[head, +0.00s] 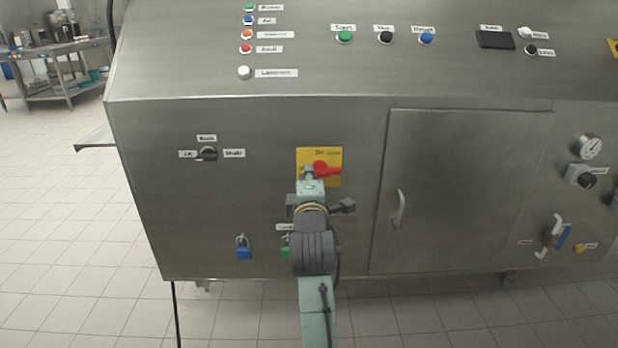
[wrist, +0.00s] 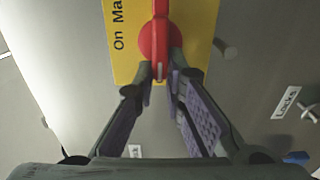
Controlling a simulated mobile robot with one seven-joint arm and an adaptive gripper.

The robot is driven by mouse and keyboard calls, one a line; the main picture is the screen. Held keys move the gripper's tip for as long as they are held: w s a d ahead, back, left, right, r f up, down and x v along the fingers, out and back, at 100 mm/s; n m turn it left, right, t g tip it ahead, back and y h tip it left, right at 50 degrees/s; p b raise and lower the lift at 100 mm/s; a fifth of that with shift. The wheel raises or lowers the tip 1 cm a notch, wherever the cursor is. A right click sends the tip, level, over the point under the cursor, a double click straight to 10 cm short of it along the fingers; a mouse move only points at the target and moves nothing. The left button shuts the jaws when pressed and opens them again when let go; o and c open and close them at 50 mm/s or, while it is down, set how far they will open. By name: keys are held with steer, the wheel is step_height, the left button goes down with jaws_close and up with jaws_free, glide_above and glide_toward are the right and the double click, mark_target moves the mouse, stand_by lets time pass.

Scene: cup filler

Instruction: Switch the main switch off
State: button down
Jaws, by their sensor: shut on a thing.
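The main switch is a red rotary handle (head: 326,169) on a yellow plate (head: 334,153) on the front of the steel machine. In the head view the visible part of the handle points right. My gripper (head: 309,174) is in front of the plate and covers the left part of the switch. In the wrist view the red handle (wrist: 161,42) runs up the picture in front of the yellow plate (wrist: 121,62), which bears partly cut-off "On Ma" lettering. My gripper's fingertips (wrist: 161,78) are closed on the handle's lower end.
A black selector knob (head: 207,154) is to the left. A blue padlock (head: 244,250) hangs below it, and a green padlock (head: 285,248) is partly hidden by my arm. A cabinet door handle (head: 399,208) sticks out at right. Push buttons line the sloped panel above.

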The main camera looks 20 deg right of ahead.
stand_by(0.3)
steer(key=c, duration=1.7)
jaws_free()
steer(key=shift+o, duration=0.2)
steer(key=shift+s, duration=0.15)
steer(key=v, duration=0.7)
steer(key=shift+s+a, duration=0.1)
steer(key=shift+a, duration=0.05)
